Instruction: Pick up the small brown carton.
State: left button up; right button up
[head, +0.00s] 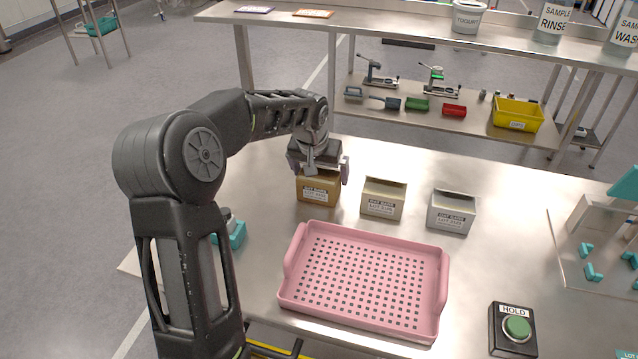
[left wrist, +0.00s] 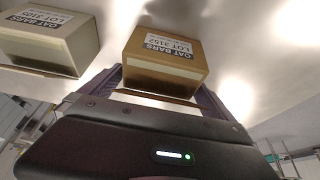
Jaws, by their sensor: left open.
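The small brown carton (head: 318,192) stands upright on the metal table, leftmost in a row of three cartons, with a white label on its front. My left gripper (head: 319,170) is open above it, with one finger at each side of its top. In the left wrist view the brown carton (left wrist: 165,55) shows its OAT BARS label, and the dark fingers (left wrist: 157,92) lie to its left and right. I cannot tell whether they touch it. The gripper hides part of the carton's top in the head view.
A beige carton (head: 383,199) and a grey-white carton (head: 451,211) stand to the right, apart from it. A pink perforated tray (head: 444,290) lies in front. A green HOLD button (head: 517,328) is at front right. A shelf unit (head: 420,32) stands behind.

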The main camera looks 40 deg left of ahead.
dwell(0.6)
pick_arm(q)
jog(key=c, duration=1.3)
jog(key=shift+r, duration=0.15)
notch_tip(320, 180, up, 10)
jog(key=shift+f+b, duration=0.1)
jog(key=shift+b, duration=0.3)
